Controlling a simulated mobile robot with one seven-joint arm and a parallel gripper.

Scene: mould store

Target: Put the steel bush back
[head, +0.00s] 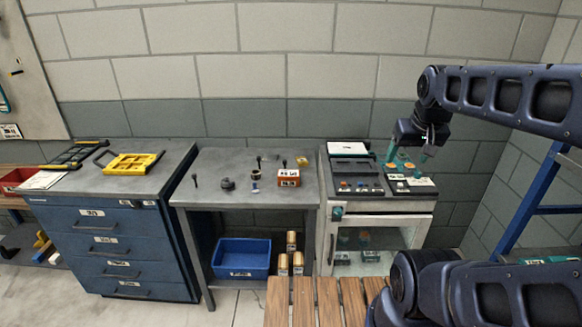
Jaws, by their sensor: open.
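My gripper (406,159) is at the right, with its teal fingers spread apart and nothing visible between them. It hangs over a dark panel (412,187) with orange round pieces (402,168) on the white cabinet. I cannot tell whether the fingertips touch anything there. On the middle grey table (215,165) stands a small upright cylindrical piece (255,177), and a dark round piece (228,184) lies to its left. Both are too small to tell whether either is the steel bush.
A red-brown block (288,178) and several thin dark pegs are on the middle table. A grey device (352,168) stands left of my gripper on the white cabinet (385,207). A blue bin (241,258) sits below. A yellow tray (130,164) lies on the blue drawer unit (108,245).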

